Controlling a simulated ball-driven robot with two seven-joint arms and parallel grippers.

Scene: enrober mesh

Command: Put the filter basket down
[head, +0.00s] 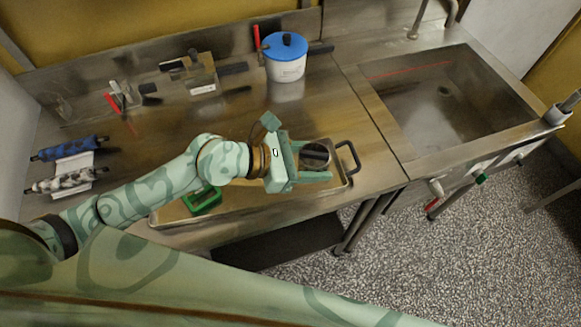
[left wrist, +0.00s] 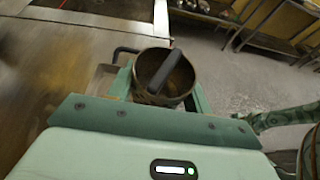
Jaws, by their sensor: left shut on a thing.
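The filter basket (head: 315,155) is a dark metal cup with a bar across its open top. It sits between the fingers of my left gripper (head: 318,162), which is shut on it over the right part of a shallow metal tray (head: 237,208). In the left wrist view the basket (left wrist: 152,92) shows its round rim and dark cross bar between the two green fingers. I cannot tell whether its underside touches the tray. My right gripper is not in view.
A green object (head: 204,200) lies in the tray's left part. A white pot with a blue lid (head: 285,58) stands at the back. Rollers (head: 68,149) lie at the left. The sink (head: 445,95) is at the right. Bench behind the arm is mostly clear.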

